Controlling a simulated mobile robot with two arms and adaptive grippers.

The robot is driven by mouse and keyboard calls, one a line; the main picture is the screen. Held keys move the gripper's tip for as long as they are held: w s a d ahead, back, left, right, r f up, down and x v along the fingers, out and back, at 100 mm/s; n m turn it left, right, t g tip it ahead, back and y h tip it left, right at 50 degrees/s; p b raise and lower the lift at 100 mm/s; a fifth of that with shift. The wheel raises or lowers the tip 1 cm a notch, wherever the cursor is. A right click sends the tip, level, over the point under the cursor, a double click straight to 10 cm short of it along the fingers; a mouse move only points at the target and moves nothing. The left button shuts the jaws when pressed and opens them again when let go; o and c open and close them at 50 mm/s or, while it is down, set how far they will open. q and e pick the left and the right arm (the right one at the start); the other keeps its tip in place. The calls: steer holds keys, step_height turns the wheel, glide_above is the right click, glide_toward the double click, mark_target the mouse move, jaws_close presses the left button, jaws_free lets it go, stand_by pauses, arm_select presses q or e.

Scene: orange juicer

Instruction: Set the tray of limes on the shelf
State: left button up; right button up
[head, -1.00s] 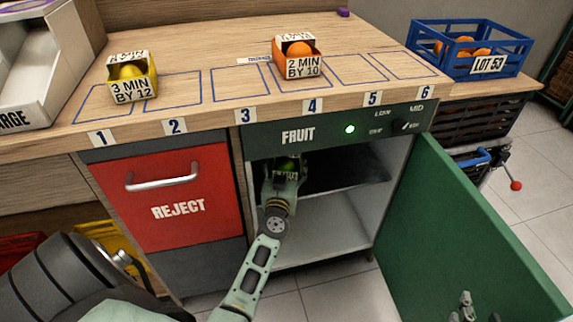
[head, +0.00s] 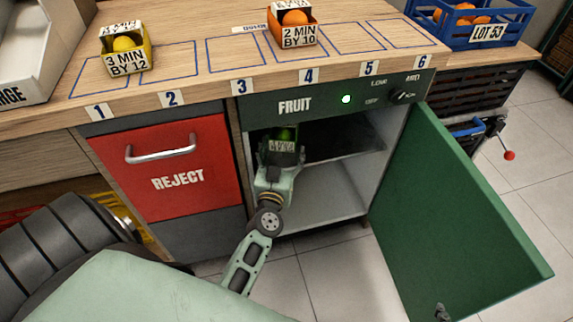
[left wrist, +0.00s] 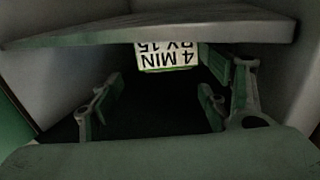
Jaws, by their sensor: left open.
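The tray of limes (head: 282,146) stands inside the open FRUIT cabinet, toward its left side, with a green lime showing above its label. In the left wrist view its "4 MIN BY 15" label (left wrist: 167,56) appears upside down beyond my fingers. The shelf (head: 345,143) is the dark upper board in the cabinet; its edge (left wrist: 150,28) crosses the top of the wrist view, and the tray appears to rest on it. My left gripper (head: 277,168) is open in front of the tray; its fingers (left wrist: 156,100) look apart from it. A small part at the bottom right (head: 441,312) may be my right gripper.
The green door (head: 455,205) hangs open at the right. The red REJECT drawer (head: 165,168) is shut at the left. A yellow tray (head: 126,62) and an orange tray (head: 294,35) stand on the counter. The lower cabinet floor (head: 322,195) is clear.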

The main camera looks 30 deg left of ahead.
arm_select(q)
steer(key=s+d+r+m+g+h, duration=0.1)
steer(key=s+d+m+h, duration=0.1)
steer(key=d+m+h, duration=0.45)
steer(key=s+d+r+m+g+h, duration=0.15)
steer(key=d+h, duration=0.25)
steer(key=d, duration=0.6)
steer(key=s+f+g+y, duration=0.1)
steer(key=s+f+g, duration=0.1)
steer(key=s, duration=0.6)
steer(key=s+d+f+g, duration=0.1)
steer(key=s+g, duration=0.3)
steer(key=s, duration=0.4)
steer(key=shift+d+f+n+y, duration=0.2)
steer(key=shift+f+n+y, duration=0.15)
steer(key=shift+f+n, duration=0.1)
